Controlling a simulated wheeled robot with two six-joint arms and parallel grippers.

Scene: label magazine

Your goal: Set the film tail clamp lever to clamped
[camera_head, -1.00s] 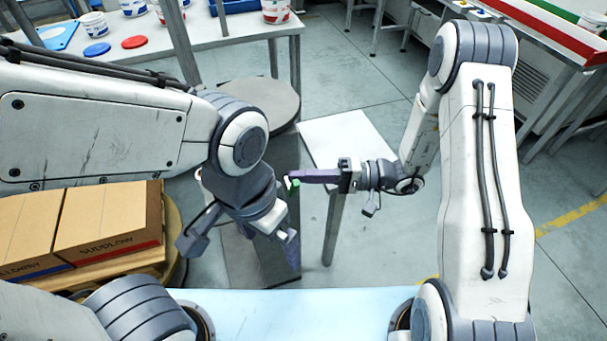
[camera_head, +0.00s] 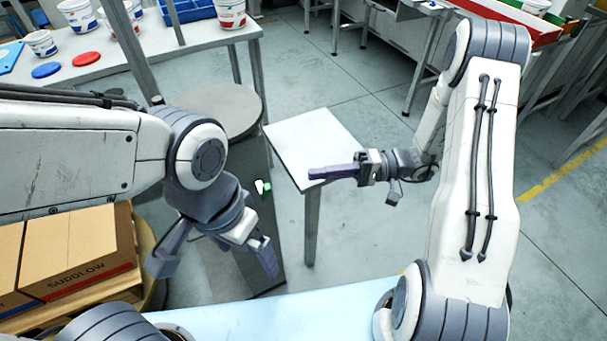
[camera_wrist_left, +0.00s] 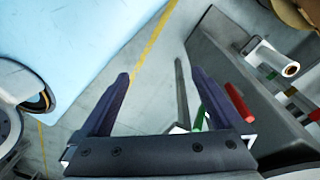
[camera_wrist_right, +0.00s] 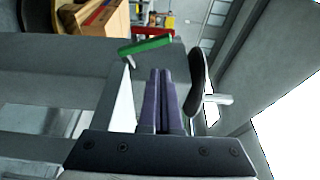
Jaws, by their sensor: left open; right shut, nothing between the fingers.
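A green lever (camera_head: 266,188) with a white piece beside it sits on the grey cabinet (camera_head: 264,235) in the head view. The green lever also shows in the right wrist view (camera_wrist_right: 146,45), beyond the fingers, and in the left wrist view (camera_wrist_left: 200,116), near a red lever (camera_wrist_left: 240,103). I cannot tell which lever is the film tail clamp, or its setting. My right gripper (camera_head: 312,173) is shut and empty, right of the green lever and apart from it. My left gripper (camera_head: 268,262) is open and empty, in front of the cabinet; its fingers (camera_wrist_left: 160,78) are spread.
A white roll (camera_wrist_left: 289,69) is on the cabinet. A white side table (camera_head: 310,140) stands behind my right gripper. Cartons (camera_head: 75,250) are at the left. A bench (camera_head: 110,75) with tubs and lids is behind. Open floor lies to the right.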

